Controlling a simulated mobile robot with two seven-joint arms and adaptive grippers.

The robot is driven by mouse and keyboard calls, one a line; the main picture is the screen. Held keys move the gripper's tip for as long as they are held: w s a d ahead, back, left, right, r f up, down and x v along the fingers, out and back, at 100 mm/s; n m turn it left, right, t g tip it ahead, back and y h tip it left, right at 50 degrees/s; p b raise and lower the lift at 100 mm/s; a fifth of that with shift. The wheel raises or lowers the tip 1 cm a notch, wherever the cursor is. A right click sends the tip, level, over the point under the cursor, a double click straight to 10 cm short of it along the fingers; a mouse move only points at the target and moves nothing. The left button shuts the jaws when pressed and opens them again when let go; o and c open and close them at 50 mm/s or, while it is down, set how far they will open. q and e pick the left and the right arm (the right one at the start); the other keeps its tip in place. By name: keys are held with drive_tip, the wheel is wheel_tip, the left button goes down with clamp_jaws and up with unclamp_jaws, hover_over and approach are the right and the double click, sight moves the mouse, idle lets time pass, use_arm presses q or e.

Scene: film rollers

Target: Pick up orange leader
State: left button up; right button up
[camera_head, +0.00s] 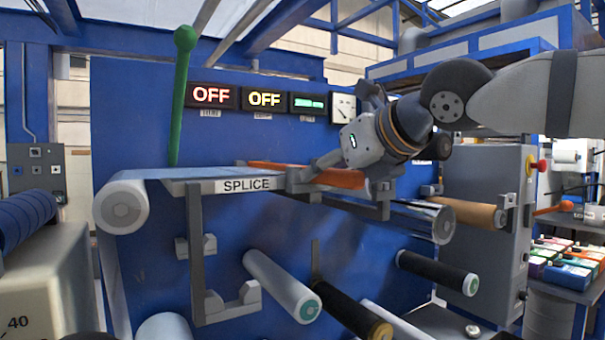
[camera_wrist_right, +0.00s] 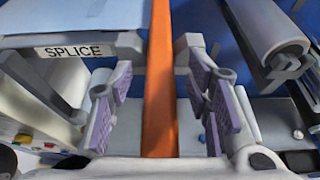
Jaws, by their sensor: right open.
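In the right wrist view, the orange leader (camera_wrist_right: 160,85) runs from top to bottom between the two purple-padded fingers of my right gripper (camera_wrist_right: 161,98). The fingers are open, one on each side of the strip, with gaps on both sides. In the head view the gripper hides part of the leader. My left gripper is not in view.
A white roller (camera_head: 122,206) stands at the table's left end, and a brown roll (camera_head: 466,212) is to the right. Several rollers, including a black one (camera_head: 438,272), stick out below. A green lever (camera_head: 180,95) rises behind the table. The blue panel (camera_head: 130,120) backs everything.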

clamp_jaws()
drive_tip(key=shift+r, duration=0.1)
drive_tip(key=shift+r, duration=0.25)
drive_tip(key=s+a+r, duration=0.7)
drive_tip(key=s+r, duration=0.5)
drive_tip(key=shift+s+r, duration=0.15)
drive_tip(key=shift+r, duration=0.15)
